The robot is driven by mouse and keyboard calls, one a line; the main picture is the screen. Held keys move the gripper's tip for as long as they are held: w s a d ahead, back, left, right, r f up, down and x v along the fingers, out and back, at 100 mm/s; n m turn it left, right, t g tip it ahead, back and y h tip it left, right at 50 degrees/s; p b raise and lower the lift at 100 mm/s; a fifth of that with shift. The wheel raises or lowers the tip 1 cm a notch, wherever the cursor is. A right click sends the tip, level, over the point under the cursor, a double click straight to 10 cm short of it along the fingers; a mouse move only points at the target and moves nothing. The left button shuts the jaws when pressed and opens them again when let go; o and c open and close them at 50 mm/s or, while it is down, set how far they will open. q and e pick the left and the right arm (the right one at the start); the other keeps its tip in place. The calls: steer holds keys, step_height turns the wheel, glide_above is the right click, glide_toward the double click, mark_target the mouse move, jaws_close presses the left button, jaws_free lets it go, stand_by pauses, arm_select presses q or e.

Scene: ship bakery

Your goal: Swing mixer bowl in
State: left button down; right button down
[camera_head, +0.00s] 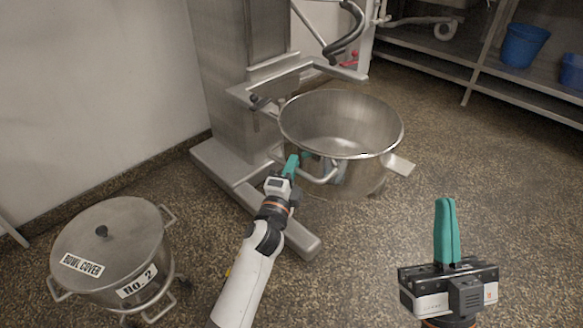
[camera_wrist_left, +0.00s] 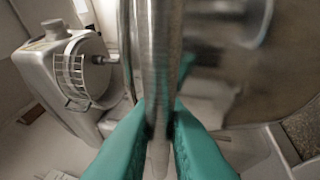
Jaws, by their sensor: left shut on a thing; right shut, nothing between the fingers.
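The steel mixer bowl (camera_head: 365,172) hangs at the front of the mixer stand (camera_head: 232,80) in the head view, its open top facing up and its interior empty. My left gripper (camera_head: 296,160) is at the near left side of the bowl, at its bar handle (camera_head: 322,177). In the left wrist view the green fingers (camera_wrist_left: 158,130) are shut on a round steel bar (camera_wrist_left: 152,60), with the bowl's curved wall (camera_wrist_left: 235,80) close on the right. My right gripper (camera_head: 447,230) is in front at the right, its green fingers together, with nothing between them, away from the bowl.
A covered bowl (camera_head: 120,255), labelled "BOWL COVER" and "NO. 2", stands on the floor at the left. The mixer's base leg (camera_head: 285,232) runs along the floor below the left arm. Shelving with blue buckets (camera_head: 524,45) is at the back right. The floor right of the bowl is clear.

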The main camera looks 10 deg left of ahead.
arm_select(q)
steer(key=shift+d, duration=0.1)
steer(key=c, duration=1.5)
jaws_free()
steer(key=shift+o, duration=0.2)
